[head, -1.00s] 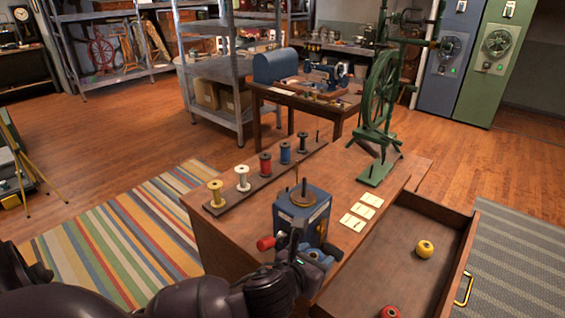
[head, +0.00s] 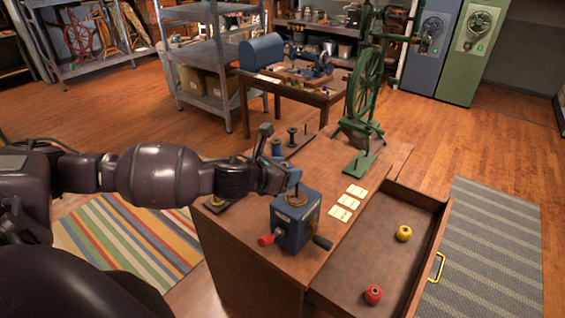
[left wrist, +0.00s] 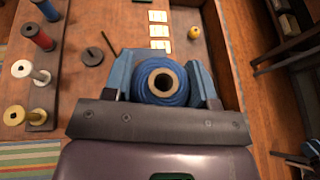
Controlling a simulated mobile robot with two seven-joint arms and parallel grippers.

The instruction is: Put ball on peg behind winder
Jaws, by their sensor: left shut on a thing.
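My left gripper (head: 287,180) is shut on a blue ball (left wrist: 162,82) with a hole through its middle, held above the bench between the blue-grey fingers. In the head view the gripper hides most of the ball. The winder (head: 296,222) is a blue box with a round disc on top, a red knob at its left and a dark handle at its right. The gripper is above and behind it. In the left wrist view a dark round base with a thin upright peg (left wrist: 108,43) stands left of the ball. My right gripper is out of view.
A spool rack (left wrist: 55,90) lies left of the peg, with several spools, partly hidden by my arm. The open drawer (head: 365,262) holds a yellow ball (head: 403,233) and a red ball (head: 372,294).

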